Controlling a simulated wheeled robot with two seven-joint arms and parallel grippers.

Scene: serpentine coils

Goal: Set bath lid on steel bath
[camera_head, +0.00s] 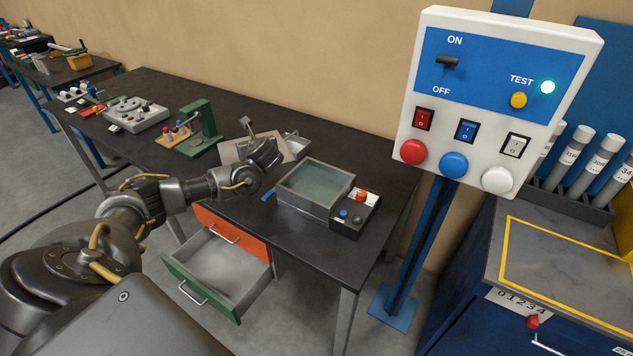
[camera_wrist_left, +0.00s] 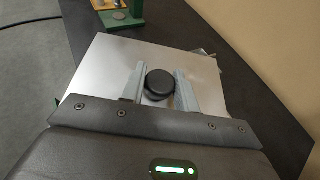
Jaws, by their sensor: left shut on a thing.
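The steel bath (camera_head: 314,188) stands on the dark bench, its top open and pale greenish liquid showing inside. The bath lid (camera_head: 229,154) is a flat light-grey plate to the left of the bath. It fills much of the left wrist view (camera_wrist_left: 105,65), with a round black knob (camera_wrist_left: 160,82) on top. My left gripper (camera_wrist_left: 159,90) is shut on that knob, a finger on either side. In the head view the left gripper (camera_head: 262,152) partly hides the lid. Whether the lid touches the bench is unclear. My right gripper is not in view.
A control box (camera_head: 354,214) with knobs sits against the bath's right side. A metal tray (camera_head: 297,144) is behind the lid. A green stand (camera_head: 201,130) is farther left. A green drawer (camera_head: 215,270) hangs open below the bench. A switch panel (camera_head: 490,100) stands right.

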